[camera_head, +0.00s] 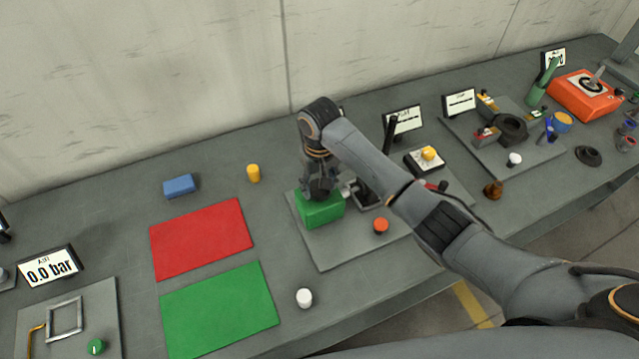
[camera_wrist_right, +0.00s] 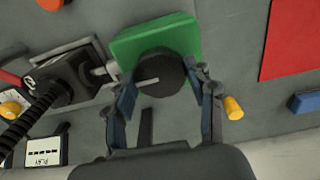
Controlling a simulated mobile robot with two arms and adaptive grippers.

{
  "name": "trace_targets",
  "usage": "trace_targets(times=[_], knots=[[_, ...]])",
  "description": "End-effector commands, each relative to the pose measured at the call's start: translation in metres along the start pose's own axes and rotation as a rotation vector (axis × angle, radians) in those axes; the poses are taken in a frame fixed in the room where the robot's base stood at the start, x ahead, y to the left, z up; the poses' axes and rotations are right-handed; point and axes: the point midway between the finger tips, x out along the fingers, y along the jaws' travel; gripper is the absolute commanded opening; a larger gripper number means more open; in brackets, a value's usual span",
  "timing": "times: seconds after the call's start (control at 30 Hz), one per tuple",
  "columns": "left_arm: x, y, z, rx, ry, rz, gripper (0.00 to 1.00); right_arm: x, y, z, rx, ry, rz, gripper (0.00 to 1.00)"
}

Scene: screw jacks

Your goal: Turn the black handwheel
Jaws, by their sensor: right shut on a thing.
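The black handwheel (camera_wrist_right: 158,72) is a round dark knob with a pale line on its face, seen in the right wrist view. It sits on a green block (camera_wrist_right: 188,35), which also shows in the head view (camera_head: 320,211). My right gripper (camera_wrist_right: 163,92) is shut on the handwheel, with one finger at each side of it. In the head view my right gripper (camera_head: 320,188) points down over the green block and hides most of the handwheel. My left gripper is in neither view.
A grey plate (camera_head: 335,255) lies under the green block, with an orange-red button (camera_head: 380,226) on it. A red mat (camera_head: 200,239), a green mat (camera_head: 222,312), a blue block (camera_head: 180,185) and a yellow cylinder (camera_head: 253,173) are to the left. A white knob (camera_head: 304,298) stands in front.

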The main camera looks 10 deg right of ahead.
Motion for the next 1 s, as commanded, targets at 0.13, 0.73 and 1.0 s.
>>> trace_targets(times=[0.13,0.73,1.0], knots=[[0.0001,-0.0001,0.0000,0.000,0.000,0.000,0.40,0.0011,-0.0010,0.0008,0.137,-0.002,-0.002,0.23],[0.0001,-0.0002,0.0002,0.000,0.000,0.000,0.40,0.0007,0.0000,0.0005,0.508,-0.002,0.000,0.23],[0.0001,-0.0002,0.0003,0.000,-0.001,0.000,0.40,0.0007,0.0000,0.0005,0.547,-0.001,0.001,0.23]])
